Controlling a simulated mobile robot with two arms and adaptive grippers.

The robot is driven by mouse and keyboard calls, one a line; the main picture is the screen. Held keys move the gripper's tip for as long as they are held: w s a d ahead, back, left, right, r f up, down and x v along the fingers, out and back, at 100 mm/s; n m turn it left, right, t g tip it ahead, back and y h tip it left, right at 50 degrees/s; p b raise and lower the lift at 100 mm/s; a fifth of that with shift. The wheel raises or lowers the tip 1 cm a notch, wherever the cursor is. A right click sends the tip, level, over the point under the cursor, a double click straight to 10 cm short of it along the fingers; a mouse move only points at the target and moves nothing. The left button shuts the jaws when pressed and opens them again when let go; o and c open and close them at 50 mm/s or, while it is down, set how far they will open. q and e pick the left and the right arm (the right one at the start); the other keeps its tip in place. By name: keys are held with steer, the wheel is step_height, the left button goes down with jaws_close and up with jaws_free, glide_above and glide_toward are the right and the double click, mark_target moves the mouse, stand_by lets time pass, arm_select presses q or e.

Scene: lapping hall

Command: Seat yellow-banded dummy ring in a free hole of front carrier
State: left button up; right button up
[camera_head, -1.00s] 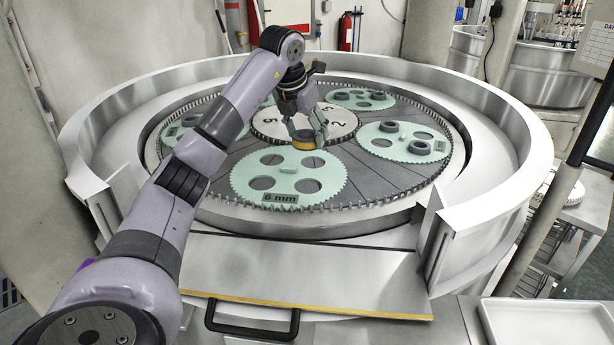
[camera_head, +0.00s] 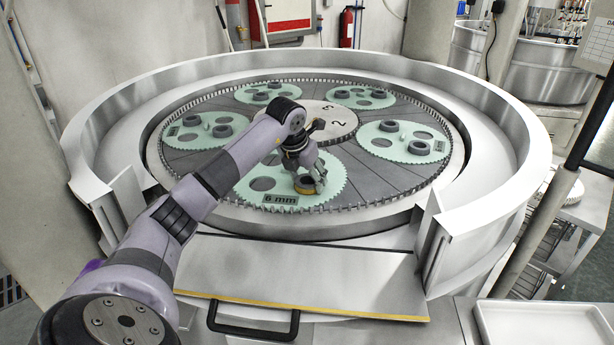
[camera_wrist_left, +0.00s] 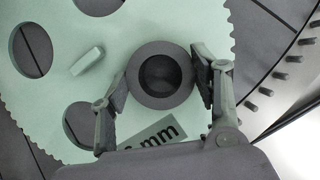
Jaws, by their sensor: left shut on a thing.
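The front carrier (camera_head: 336,172) is a pale green toothed disc marked "6 mm". It also fills much of the left wrist view (camera_wrist_left: 130,30). My left gripper (camera_head: 309,181) is over its right front part, shut on the yellow-banded ring (camera_head: 304,190). In the left wrist view the ring (camera_wrist_left: 138,91) is a dark grey annulus between the two fingers; its band is hidden there. The ring is at the carrier's right front hole region, but I cannot tell whether it is above the hole or in it. Several other carrier holes show empty. My right gripper is out of view.
A raised tab (camera_wrist_left: 88,61) stands near the carrier's middle. Other green carriers (camera_head: 431,148) holding dark rings lie around the numbered centre disc (camera_head: 335,112). A metal rim wall (camera_head: 487,120) surrounds the plate, with a front opening and a flat apron (camera_head: 330,275).

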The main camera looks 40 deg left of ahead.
arm_select(q)
steer(key=o, duration=1.6)
steer(key=shift+d, duration=0.1)
steer(key=shift+r, duration=0.15)
steer(key=shift+s+r, duration=0.15)
steer(key=shift+r, duration=0.2)
steer(key=b+v, duration=0.2)
steer(key=v, duration=0.9)
steer(key=shift+s+b, duration=0.15)
steer(key=shift+b, duration=0.15)
